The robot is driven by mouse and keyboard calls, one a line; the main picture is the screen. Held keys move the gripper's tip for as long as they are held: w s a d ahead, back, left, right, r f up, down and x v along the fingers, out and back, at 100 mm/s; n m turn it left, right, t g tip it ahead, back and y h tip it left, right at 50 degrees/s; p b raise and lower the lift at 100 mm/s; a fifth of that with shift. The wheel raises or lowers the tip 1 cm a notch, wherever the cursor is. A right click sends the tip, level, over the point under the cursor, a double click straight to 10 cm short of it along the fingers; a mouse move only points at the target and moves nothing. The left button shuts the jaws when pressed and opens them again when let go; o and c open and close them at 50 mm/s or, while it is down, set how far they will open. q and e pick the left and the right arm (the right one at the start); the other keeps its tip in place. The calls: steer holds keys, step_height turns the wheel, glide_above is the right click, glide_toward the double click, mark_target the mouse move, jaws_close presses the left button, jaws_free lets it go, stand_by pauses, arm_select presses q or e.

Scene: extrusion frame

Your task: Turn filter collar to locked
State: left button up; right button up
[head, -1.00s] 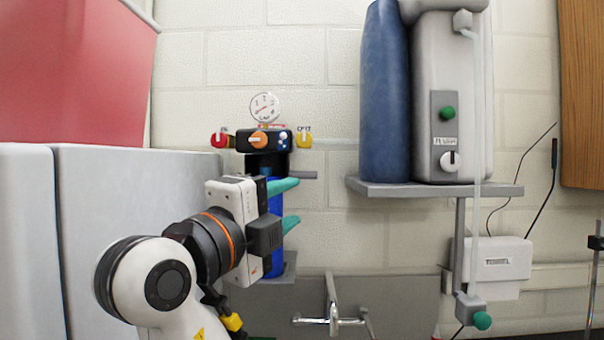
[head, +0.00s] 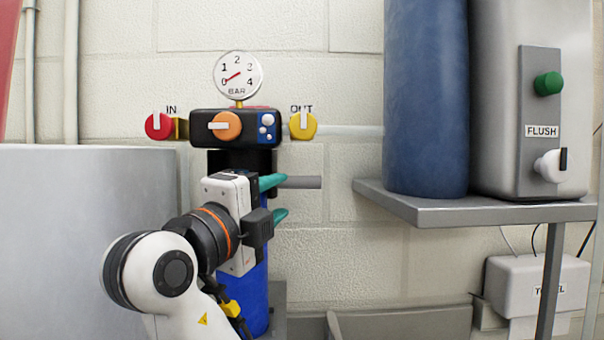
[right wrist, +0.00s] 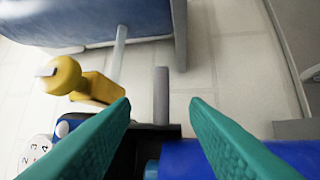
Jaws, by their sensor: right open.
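The filter unit is on the wall in the head view, with a black head (head: 205,117) and an orange knob (head: 227,126). Below the head is a black collar (head: 250,159), partly hidden by my right gripper, and a blue bowl (head: 257,297). A grey rod (head: 302,182) sticks out to the right at collar height; it also shows in the right wrist view (right wrist: 161,85). My right gripper (head: 277,198) is open in front of the collar and upper bowl. In the right wrist view the rod lies between the teal fingers, with gaps on both sides. My left gripper is not in view.
A red IN valve (head: 157,126), a yellow OUT valve (head: 303,126) and a gauge (head: 238,77) surround the head. A grey shelf (head: 450,209) with a blue tank (head: 425,100) stands to the right. A grey cabinet (head: 85,230) is at left.

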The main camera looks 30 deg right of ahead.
mark_target(300, 183)
steer(key=p+x, duration=0.4)
steer(key=x, duration=0.4)
steer(key=shift+w+d, duration=0.15)
steer(key=shift+d, duration=0.05)
steer(key=shift+w+d+r+p, duration=0.1)
steer(key=shift+d+p, duration=0.2)
steer(key=shift+d, duration=0.1)
steer(key=shift+w, duration=0.1)
steer(key=shift+c, duration=0.7)
jaws_close()
